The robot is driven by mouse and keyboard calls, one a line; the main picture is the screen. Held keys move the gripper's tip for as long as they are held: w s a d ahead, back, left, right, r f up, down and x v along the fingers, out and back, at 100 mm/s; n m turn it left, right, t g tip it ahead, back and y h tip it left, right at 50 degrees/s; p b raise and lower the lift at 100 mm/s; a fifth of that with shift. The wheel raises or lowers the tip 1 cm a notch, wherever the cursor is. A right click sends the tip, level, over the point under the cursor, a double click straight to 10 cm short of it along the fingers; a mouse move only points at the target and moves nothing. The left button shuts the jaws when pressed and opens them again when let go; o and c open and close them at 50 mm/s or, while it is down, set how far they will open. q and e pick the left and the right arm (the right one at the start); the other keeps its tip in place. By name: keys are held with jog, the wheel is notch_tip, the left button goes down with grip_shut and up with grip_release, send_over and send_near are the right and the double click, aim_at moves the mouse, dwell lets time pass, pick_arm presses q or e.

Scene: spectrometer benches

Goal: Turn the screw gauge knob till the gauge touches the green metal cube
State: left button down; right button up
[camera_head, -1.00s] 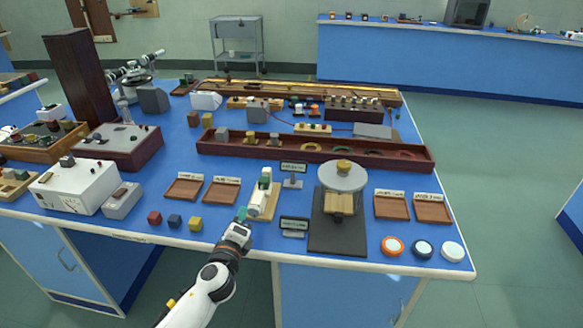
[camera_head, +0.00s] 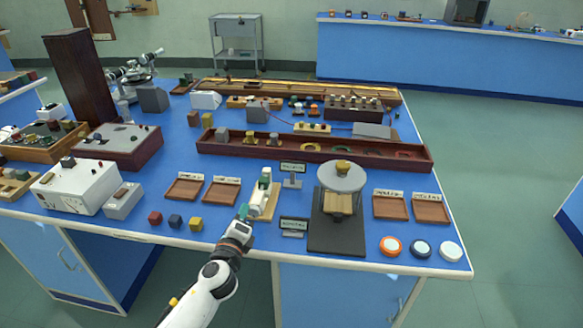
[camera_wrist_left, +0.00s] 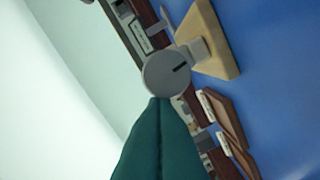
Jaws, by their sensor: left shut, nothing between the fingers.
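The screw gauge (camera_head: 262,196) is a small white device on a tan wooden base (camera_head: 272,208) near the table's front edge. A small green piece, probably the green metal cube (camera_head: 266,172), shows at its far end. In the left wrist view the round grey knob (camera_wrist_left: 166,73), with a dark slot mark, faces the camera. My left gripper (camera_head: 243,212) is at the near end of the gauge. Its teal fingers (camera_wrist_left: 158,103) are shut and empty, with tips at the lower edge of the knob; I cannot tell whether they touch it. My right gripper is out of view.
Red, blue and yellow cubes (camera_head: 175,221) lie left of my gripper. A small dark display (camera_head: 294,226) stands right of the gauge, beside a balance on a black base (camera_head: 335,238). Wooden trays (camera_head: 220,192) sit behind and left. Coloured round discs (camera_head: 420,248) lie at the front right.

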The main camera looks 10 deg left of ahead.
pick_arm(q)
jog(key=shift+s+d+r+p, duration=0.1)
jog(key=shift+s+d+p, duration=0.1)
jog(key=shift+s, duration=1.05)
jog(key=shift+s+d+r+p, duration=0.1)
jog(key=shift+s+p, duration=0.05)
jog(key=shift+s, duration=1.05)
jog(key=shift+s+a, duration=0.25)
jog(key=shift+s, duration=0.35)
jog(key=shift+a, duration=0.1)
